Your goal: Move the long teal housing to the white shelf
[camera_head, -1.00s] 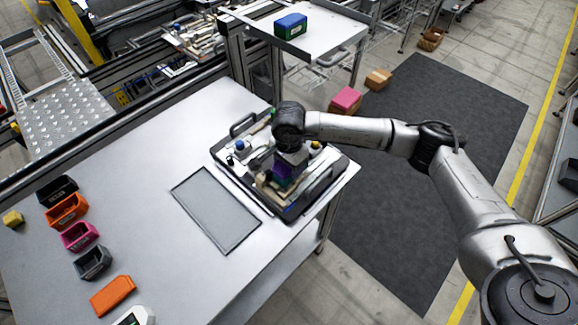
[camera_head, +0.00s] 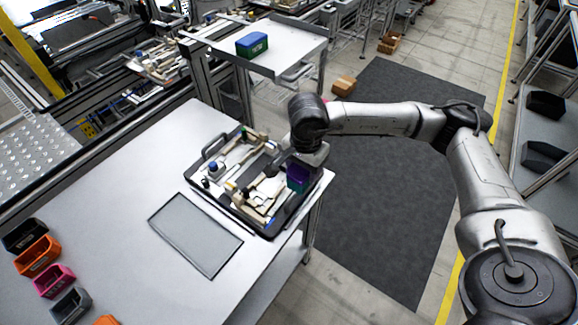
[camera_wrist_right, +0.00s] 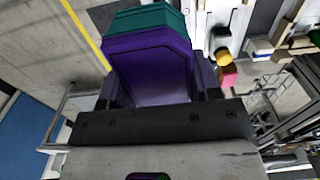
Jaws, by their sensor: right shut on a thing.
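My right gripper (camera_head: 304,161) is shut on a housing with a purple part and a teal part (camera_head: 297,179), held at the right edge of the black tray (camera_head: 273,229). In the right wrist view the purple part (camera_wrist_right: 150,72) sits between the fingers, with the teal part (camera_wrist_right: 150,20) beyond it. My arm hides some of the housing in the head view, so its full length cannot be told. The white shelf (camera_head: 290,42) is at the top, with a blue and green box (camera_head: 252,45) at its left. My left gripper is not in view.
The tray holds several loose parts, among them a blue-capped item (camera_head: 213,167). A grey panel (camera_head: 195,234) lies on the white table (camera_head: 120,190). Bins, including an orange one (camera_head: 38,256), line the table's left. The shelf's middle and right are clear.

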